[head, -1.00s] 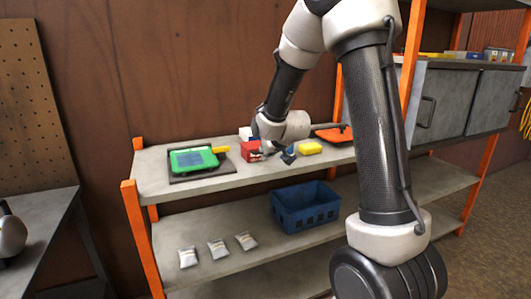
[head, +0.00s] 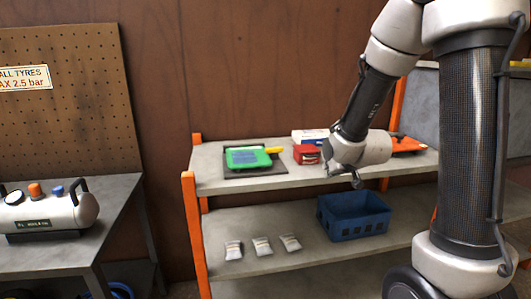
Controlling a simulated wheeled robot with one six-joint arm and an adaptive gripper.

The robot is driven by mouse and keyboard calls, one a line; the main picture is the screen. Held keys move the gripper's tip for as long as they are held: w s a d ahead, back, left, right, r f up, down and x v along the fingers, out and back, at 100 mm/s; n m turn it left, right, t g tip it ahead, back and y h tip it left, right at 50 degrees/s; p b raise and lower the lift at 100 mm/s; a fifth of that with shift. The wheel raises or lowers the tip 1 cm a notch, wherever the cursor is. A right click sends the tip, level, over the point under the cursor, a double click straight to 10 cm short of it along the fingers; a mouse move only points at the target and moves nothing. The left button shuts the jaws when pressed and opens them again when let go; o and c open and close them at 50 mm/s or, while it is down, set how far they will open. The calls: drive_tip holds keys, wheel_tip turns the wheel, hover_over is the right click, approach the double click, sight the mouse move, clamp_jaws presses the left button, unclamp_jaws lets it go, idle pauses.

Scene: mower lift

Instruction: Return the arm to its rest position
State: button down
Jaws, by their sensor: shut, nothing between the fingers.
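My gripper (head: 352,179) shows in the head view at the front edge of the upper shelf, above the blue crate. It is small in the picture and partly hidden by my wrist. Its fingers are shut with nothing between them. My arm comes down from the upper right. No object hangs from the gripper.
The upper shelf (head: 215,167) holds a green device (head: 247,158) on a dark mat, a red box (head: 306,155), a white-blue box (head: 308,136) and an orange item (head: 408,145). Below stand a blue crate (head: 352,216) and small packets (head: 262,246). A bench (head: 60,240) with a tank (head: 48,212) is left.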

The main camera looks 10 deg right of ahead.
drive_tip(key=s+f+g, duration=0.4)
drive_tip(key=s+g, duration=0.3)
drive_tip(key=s, duration=0.7)
drive_tip(key=s+r, duration=1.5)
drive_tip(key=s, duration=0.1)
drive_tip(key=shift+d+t, duration=0.3)
drive_tip(key=shift+t, duration=0.1)
drive_tip(key=shift+r, duration=0.1)
